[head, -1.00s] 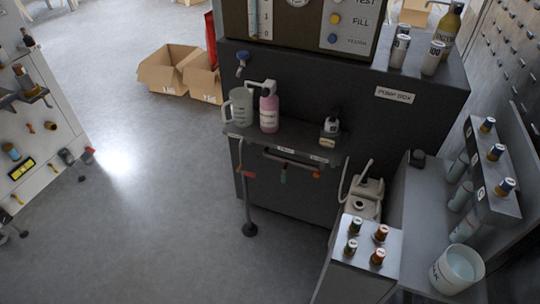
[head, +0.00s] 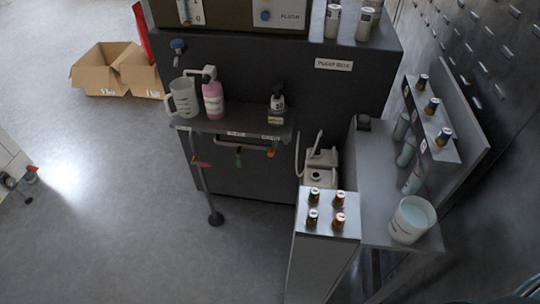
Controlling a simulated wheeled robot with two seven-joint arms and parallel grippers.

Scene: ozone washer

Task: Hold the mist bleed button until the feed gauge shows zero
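No button labelled mist bleed and no gauge labelled feed can be made out. The lower edge of a control panel (head: 283,17) shows at the top, with a blue knob (head: 265,15) beside the word FLUSH. A narrow upright scale (head: 184,12) sits left of it, cut off by the frame edge; its reading cannot be told. The panel is on a brown housing (head: 222,16) above a dark cabinet labelled PUMP BOX (head: 333,65). Neither of my grippers is in the view.
A shelf (head: 237,119) on the cabinet's front holds a clear jug (head: 183,98), a pink bottle (head: 213,100) and a small dark bottle (head: 277,104). A grey bench (head: 377,190) with a white bucket (head: 411,220) stands right. Open boxes (head: 103,70) lie left; the floor between is clear.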

